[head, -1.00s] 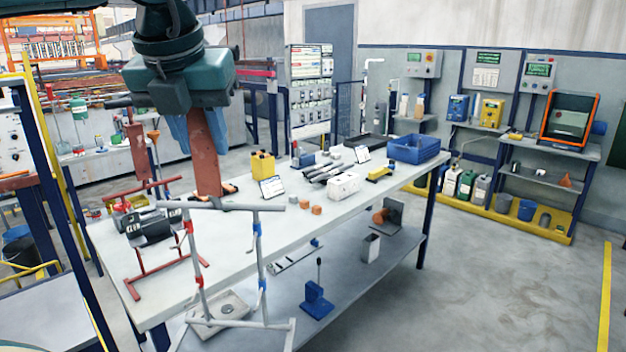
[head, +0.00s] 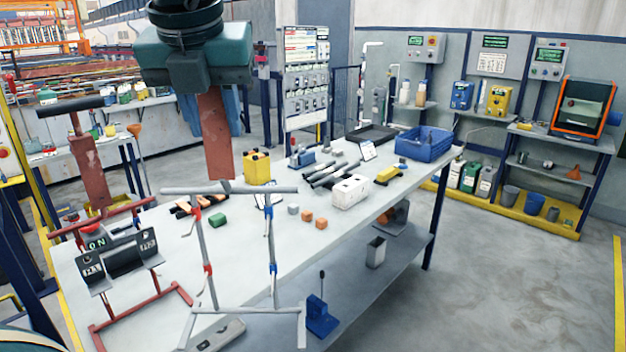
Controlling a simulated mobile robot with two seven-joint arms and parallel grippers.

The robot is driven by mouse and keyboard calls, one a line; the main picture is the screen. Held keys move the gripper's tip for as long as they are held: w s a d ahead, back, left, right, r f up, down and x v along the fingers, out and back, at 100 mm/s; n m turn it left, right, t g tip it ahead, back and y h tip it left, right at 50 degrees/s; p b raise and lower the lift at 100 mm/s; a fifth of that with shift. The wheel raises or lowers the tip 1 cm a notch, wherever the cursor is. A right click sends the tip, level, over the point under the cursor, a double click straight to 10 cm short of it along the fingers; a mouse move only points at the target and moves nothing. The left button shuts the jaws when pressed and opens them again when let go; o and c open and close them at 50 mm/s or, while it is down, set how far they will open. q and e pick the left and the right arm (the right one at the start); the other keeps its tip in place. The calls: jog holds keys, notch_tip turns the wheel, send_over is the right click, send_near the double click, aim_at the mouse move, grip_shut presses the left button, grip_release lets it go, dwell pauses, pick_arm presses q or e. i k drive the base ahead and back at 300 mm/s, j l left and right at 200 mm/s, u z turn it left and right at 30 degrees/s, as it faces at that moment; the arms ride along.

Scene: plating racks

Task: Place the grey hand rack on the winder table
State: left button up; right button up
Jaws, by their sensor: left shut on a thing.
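The grey hand rack (head: 271,241) is an upright tube frame with a top bar, two posts with red and blue clips, and a base bar. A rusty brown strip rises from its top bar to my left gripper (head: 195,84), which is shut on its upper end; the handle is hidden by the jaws. The rack hangs upright, its base overlapping the front edge of the long pale table (head: 180,240), which I take as the winder table. I cannot tell whether the base touches anything. My right gripper is not in view.
A red rack (head: 90,199) with dark labelled blocks stands left on the table. Bare tabletop lies between the racks.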

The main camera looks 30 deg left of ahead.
aim_at(245, 256)
jog(key=i+j, duration=0.85)
jog(key=j, duration=0.2)
